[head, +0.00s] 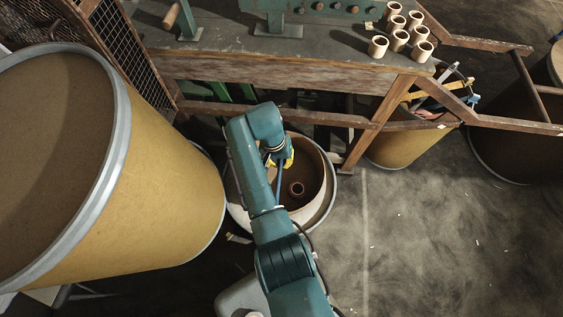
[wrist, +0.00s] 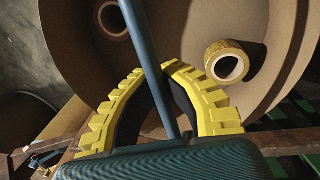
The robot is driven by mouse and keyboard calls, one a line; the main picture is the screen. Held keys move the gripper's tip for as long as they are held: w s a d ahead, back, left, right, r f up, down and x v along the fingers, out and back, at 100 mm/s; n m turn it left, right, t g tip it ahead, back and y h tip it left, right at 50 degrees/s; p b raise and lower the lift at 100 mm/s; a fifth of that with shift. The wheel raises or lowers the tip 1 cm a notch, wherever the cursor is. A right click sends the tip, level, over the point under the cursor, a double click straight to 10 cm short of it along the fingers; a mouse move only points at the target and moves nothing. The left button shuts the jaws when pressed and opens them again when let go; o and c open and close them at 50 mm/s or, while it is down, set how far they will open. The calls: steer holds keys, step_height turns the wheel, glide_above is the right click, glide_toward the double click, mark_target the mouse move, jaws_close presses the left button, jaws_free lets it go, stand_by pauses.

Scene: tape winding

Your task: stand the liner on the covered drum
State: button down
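No part is plainly marked as the liner. A pale, round, brown-lined open tub (head: 319,172) stands on the floor at centre; its interior (wrist: 185,25) fills much of the wrist view. A large brown drum (head: 178,185) with a grey metal rim stands at left; its brown top looks like a cover, but shadow makes this unsure. My gripper (head: 284,160), with yellow toothed fingers, is over the tub. In the wrist view my gripper (wrist: 160,68) has its fingertips close together.
Inside the tub are a tape roll (wrist: 240,57) and a ring-shaped core (wrist: 113,18). A workbench (head: 320,57) with several cores (head: 378,46) stands behind. A brown bin (head: 398,148) is under its right end.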

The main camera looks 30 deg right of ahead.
steer(key=shift+f, duration=0.1)
steer(key=c, duration=1.7)
jaws_free()
steer(key=o, duration=0.5)
steer(key=shift+c, duration=0.2)
step_height(320, 180, up, 12)
steer(key=w+a+p, duration=0.1)
steer(key=p, duration=0.4)
steer(key=shift+w+a+p, duration=0.15)
steer(key=shift+a+p, duration=0.1)
steer(key=shift+p, duration=0.1)
